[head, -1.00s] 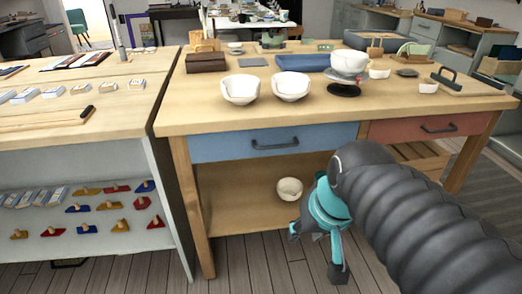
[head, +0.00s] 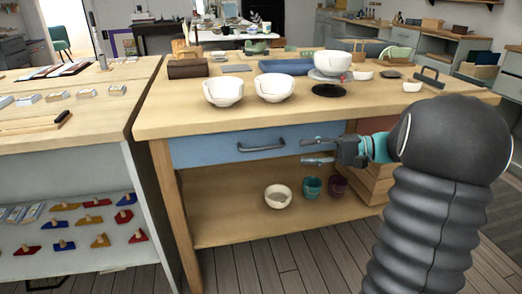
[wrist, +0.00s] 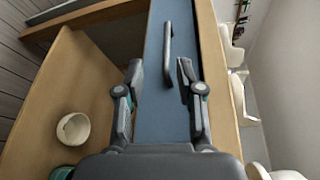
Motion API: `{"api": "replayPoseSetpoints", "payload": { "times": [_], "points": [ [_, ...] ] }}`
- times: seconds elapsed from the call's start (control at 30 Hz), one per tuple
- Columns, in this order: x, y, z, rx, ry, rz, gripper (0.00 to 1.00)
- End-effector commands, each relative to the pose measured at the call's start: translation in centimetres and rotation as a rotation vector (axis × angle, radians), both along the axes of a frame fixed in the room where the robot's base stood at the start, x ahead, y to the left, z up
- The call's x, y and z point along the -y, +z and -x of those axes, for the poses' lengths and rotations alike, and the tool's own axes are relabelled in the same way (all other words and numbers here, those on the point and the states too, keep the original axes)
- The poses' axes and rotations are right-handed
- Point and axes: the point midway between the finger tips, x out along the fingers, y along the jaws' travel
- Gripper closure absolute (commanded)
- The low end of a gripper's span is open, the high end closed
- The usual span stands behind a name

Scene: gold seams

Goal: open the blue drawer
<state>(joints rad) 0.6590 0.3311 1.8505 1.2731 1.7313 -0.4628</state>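The blue drawer (head: 230,146) sits shut under the table top, at the left of the table's front. Its dark bar handle (head: 261,146) runs across the middle of the drawer front. My gripper (head: 304,150) is open and empty, to the right of the handle and apart from it, with its fingers pointing left. In the wrist view the drawer front (wrist: 184,50) runs away between my open fingers (wrist: 160,80), and the handle (wrist: 168,52) stands ahead of the fingertips, roughly between them.
The table top (head: 180,118) carries white bowls (head: 223,92) and a blue tray (head: 286,66). A white bowl (head: 278,196) and two small cups stand on the shelf below. A second workbench (head: 90,130) stands at the left. The floor (head: 290,262) in front is clear.

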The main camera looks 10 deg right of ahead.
Motion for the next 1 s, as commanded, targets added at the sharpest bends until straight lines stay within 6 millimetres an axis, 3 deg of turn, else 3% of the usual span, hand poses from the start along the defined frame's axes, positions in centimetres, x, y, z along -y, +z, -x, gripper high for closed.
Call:
{"api": "replayPoseSetpoints", "payload": {
  "times": [0.1, 0.27, 0.8, 1.0],
  "points": [
    [1.7, -0.2, -0.7, 0.029, -0.024, -0.048, 0.63],
    [1.4, -0.1, -1.2, 0.041, -0.03, -0.065, 0.63],
    [-7.3, -0.8, -4.6, 0.037, -0.027, -0.063, 0.63],
    [-9.7, -1.0, -5.6, 0.037, -0.028, -0.063, 0.63]
  ]
}}
